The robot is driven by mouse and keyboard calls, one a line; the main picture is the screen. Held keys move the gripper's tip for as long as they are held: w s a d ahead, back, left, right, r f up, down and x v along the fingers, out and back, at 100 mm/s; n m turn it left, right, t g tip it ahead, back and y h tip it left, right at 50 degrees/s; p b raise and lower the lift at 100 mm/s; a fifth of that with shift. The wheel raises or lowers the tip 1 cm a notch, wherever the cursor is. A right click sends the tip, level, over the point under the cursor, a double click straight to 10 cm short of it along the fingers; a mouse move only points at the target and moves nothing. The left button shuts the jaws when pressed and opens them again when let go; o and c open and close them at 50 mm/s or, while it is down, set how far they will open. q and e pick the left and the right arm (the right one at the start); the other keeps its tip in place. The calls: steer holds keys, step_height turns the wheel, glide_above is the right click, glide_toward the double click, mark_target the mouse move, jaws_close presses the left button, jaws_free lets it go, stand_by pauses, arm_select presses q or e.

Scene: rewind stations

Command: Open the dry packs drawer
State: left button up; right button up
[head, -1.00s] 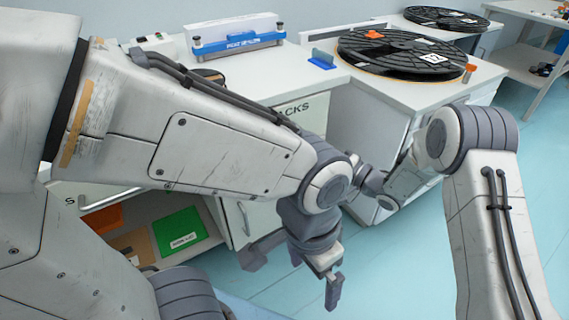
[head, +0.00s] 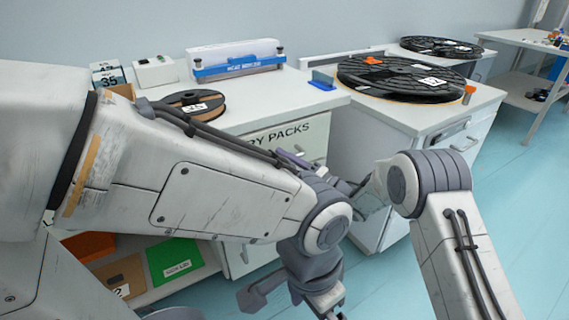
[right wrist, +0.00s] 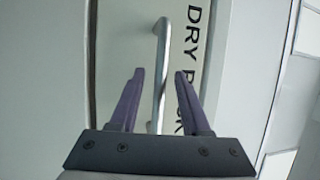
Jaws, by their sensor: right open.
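The dry packs drawer (head: 312,134) is at the top of the white cabinet, with its DRY PACKS label partly covered by my arm in the head view. It looks shut. In the right wrist view its front (right wrist: 128,38) shows a metal bar handle (right wrist: 161,42) beside the label. My right gripper (right wrist: 159,73) is open, its two purple fingers on either side of the handle with gaps visible; I cannot tell how deep they reach. A purple finger also shows near the drawer in the head view. My left gripper (head: 330,308) hangs low at the bottom edge, its fingers cut off.
On the counter stand a blue and white sealer (head: 235,62) and a small reel (head: 192,104). A large black reel (head: 400,76) lies on the right-hand cabinet. An open shelf below holds a green pack (head: 175,262) and others. Blue floor (head: 500,210) at right is clear.

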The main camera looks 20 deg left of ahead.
jaws_close()
stand_by(1.5)
